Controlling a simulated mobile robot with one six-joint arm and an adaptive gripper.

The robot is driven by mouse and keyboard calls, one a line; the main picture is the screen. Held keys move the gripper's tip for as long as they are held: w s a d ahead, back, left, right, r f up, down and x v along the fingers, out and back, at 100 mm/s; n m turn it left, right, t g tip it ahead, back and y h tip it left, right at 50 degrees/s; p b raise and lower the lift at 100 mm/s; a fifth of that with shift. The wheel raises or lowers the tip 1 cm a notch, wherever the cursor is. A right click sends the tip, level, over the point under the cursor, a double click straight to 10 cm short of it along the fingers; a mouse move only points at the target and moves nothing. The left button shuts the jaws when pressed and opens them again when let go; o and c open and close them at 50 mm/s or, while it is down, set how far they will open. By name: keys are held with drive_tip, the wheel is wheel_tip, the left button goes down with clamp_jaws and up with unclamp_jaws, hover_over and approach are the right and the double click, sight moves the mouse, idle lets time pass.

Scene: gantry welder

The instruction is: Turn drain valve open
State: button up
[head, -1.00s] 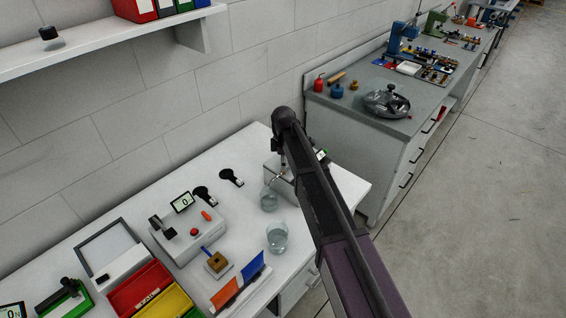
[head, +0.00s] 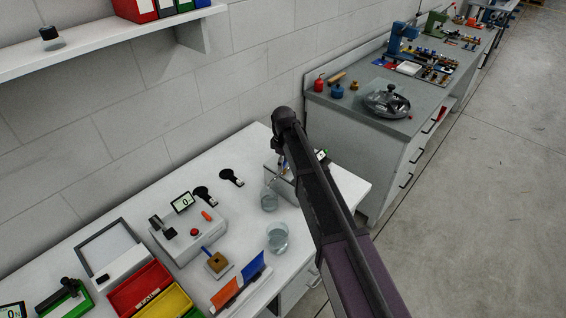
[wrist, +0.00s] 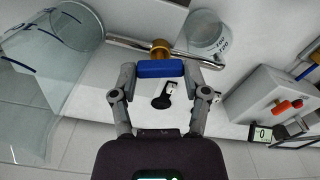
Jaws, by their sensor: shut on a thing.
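In the wrist view, the drain valve has a blue handle (wrist: 160,69) and a brass body (wrist: 160,48). It sits on a shiny metal pipe (wrist: 128,44). My gripper (wrist: 160,72) is shut on the blue handle, with one finger at each end of it. The handle lies crosswise in this view, roughly along the pipe.
A large clear vessel (wrist: 45,55) and a glass beaker (wrist: 209,35) flank the valve in the wrist view. In the head view, two glasses (head: 269,200) (head: 277,238) stand on the bench left of my arm. A grey instrument box (head: 187,235) stands further left.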

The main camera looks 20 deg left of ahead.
drive_tip(key=shift+m, duration=2)
drive_tip(key=o, duration=1.2)
drive_tip(key=shift+c, duration=0.2)
